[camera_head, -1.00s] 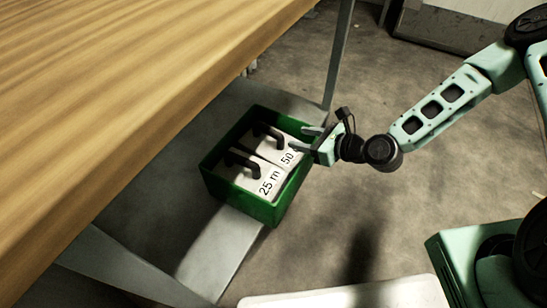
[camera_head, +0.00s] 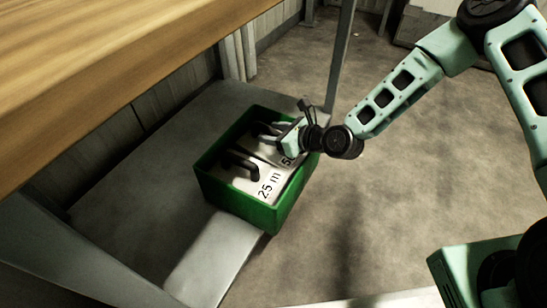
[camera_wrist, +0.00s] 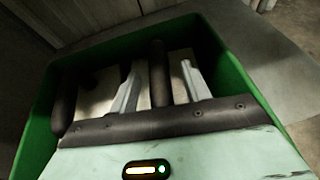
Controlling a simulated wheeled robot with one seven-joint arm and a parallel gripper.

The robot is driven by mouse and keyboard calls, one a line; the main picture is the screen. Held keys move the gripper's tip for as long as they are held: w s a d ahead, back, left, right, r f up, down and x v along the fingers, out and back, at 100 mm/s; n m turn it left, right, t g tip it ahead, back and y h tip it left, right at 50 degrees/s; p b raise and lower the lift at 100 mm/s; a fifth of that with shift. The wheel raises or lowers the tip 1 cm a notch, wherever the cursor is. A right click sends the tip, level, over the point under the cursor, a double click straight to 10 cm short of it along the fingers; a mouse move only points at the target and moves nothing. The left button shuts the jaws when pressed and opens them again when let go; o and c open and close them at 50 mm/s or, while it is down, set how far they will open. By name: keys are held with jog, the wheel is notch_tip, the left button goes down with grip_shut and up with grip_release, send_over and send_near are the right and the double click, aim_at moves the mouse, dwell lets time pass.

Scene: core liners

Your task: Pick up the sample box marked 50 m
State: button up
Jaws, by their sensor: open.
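The sample box marked 50 m (camera_head: 287,162) sits at the far right in a green crate; its label is partly covered by my gripper, leaving a 5 visible. Its black bar handle also shows in the wrist view (camera_wrist: 158,85). The box marked 25 m (camera_head: 268,187) sits beside it, with its own handle (camera_head: 240,165). My gripper (camera_head: 272,131) is open and reaches over the crate wall to the 50 m box. In the wrist view its two pale fingers stand on either side of the handle, apart from it as far as I can tell.
The green crate (camera_head: 237,197) stands on a grey low shelf (camera_head: 140,220) under a wooden tabletop (camera_head: 110,70). A table leg (camera_head: 338,60) rises just behind my gripper. The floor (camera_head: 390,200) to the right is clear.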

grip_shut()
dwell(1.4)
